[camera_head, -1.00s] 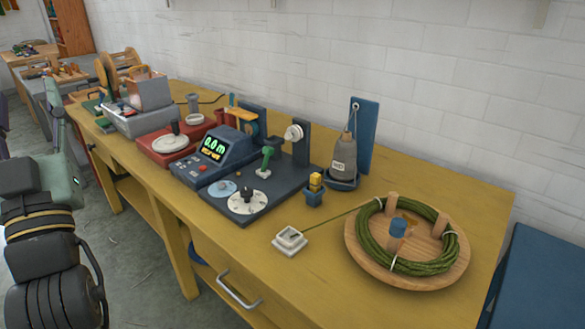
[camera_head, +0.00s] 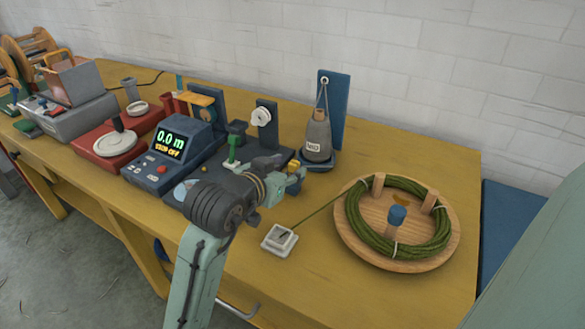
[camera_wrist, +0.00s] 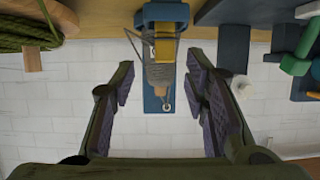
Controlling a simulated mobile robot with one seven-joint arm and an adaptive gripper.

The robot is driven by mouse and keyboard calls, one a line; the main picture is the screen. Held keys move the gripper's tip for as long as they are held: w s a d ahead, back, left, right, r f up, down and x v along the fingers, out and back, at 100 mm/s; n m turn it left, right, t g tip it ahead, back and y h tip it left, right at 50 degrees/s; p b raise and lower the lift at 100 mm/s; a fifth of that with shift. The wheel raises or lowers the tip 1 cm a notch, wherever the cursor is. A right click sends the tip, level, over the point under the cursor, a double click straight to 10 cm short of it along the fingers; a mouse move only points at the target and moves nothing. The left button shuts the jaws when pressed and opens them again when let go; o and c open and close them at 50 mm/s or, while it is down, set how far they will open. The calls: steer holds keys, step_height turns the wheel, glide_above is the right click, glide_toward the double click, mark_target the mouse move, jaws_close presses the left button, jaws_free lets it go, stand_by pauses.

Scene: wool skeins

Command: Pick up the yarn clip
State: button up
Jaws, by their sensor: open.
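A small yellow block, which I take to be the yarn clip, stands in a blue holder (camera_wrist: 150,12) in the wrist view; the yellow part (camera_wrist: 165,48) lies between my finger lines. In the head view my gripper (camera_head: 288,174) largely hides the block and its holder. My gripper also shows in the wrist view (camera_wrist: 160,74), with its fingers spread wide on either side and nothing held. The fingers appear apart from the block. A small white square piece (camera_head: 279,239) sits on the table, and the green yarn's end runs to it.
A round wooden tray (camera_head: 347,240) with coiled green yarn (camera_head: 436,240) stands at the right. A meter box (camera_head: 160,165) and dark winder base stand left. Table between my gripper and the white piece is clear.

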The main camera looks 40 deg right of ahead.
mark_target(292, 166)
steer(key=x, duration=0.2)
steer(key=p+x, duration=0.1)
steer(key=x, duration=0.2)
steer(key=shift+w+d+f+p, duration=0.1)
steer(key=shift+w+f+p, duration=0.1)
steer(key=shift+w+p, duration=0.15)
steer(key=shift+c, duration=0.2)
steer(key=c, duration=0.9)
